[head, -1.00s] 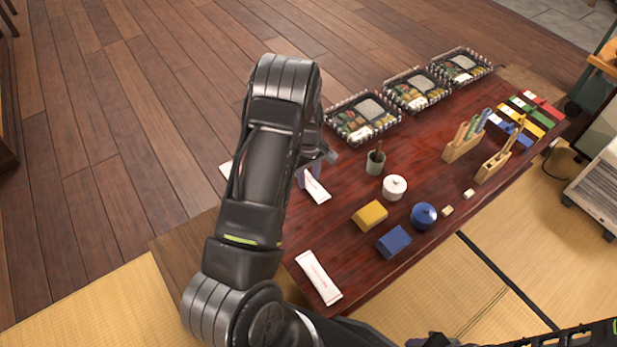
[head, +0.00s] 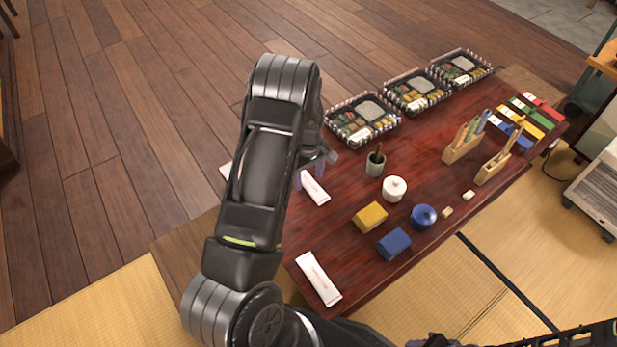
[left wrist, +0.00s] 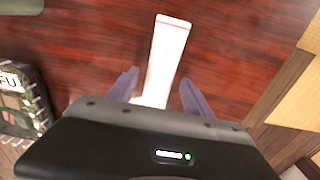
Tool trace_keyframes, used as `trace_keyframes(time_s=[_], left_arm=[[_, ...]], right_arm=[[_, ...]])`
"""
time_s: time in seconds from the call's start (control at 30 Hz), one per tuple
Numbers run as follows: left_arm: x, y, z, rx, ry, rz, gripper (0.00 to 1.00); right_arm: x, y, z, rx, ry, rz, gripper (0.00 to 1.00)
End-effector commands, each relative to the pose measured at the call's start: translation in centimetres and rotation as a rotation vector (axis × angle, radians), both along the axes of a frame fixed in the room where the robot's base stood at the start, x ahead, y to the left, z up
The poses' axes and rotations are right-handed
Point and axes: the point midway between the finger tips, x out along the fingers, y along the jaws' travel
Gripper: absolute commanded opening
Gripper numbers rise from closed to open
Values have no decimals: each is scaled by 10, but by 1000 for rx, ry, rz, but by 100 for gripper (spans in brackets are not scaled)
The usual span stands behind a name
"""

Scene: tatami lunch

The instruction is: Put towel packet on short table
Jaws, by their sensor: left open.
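The short table (head: 345,235) is low, with a dark red wood top. A white towel packet (head: 319,279) lies near its front left corner. Another white packet (head: 315,190) lies further back, beside my left gripper (head: 313,175). A white end (head: 225,171) shows left of my arm, its rest hidden. In the left wrist view a white packet (left wrist: 168,50) with a red line lies flat on the red wood. My left gripper (left wrist: 158,84) is open above its near end, with nothing visibly held. Dark parts at the head view's bottom right may be my right arm.
Three lunch boxes (head: 362,119) line the table's far edge. A green cup (head: 375,163), white pot (head: 394,189), yellow block (head: 370,217), blue block (head: 394,243) and blue pot (head: 424,217) stand mid-table. Wooden holders (head: 463,148) stand to the right.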

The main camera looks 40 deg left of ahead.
Motion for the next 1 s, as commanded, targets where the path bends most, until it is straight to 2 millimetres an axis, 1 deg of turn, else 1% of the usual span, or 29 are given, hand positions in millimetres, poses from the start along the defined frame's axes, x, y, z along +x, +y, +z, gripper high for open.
trace_keyframes(time_s=[0.03,0.17,0.4,0.53,0.6,0.7,1.0], left_arm=[[1,0,8,0,-2,0,59],[1,0,31,1,-4,0,59],[1,0,82,1,-3,0,59],[1,0,102,0,-2,-1,59],[1,0,110,0,-2,0,59],[0,0,115,0,0,0,59],[0,0,115,0,0,0,59]], right_arm=[[-1,1,4,1,1,2,36],[-3,2,11,4,5,6,36],[-7,6,26,10,11,16,36],[-8,8,32,11,13,18,36],[-8,8,33,12,14,19,36],[-8,8,34,12,13,20,36],[-8,8,33,12,14,19,36]])
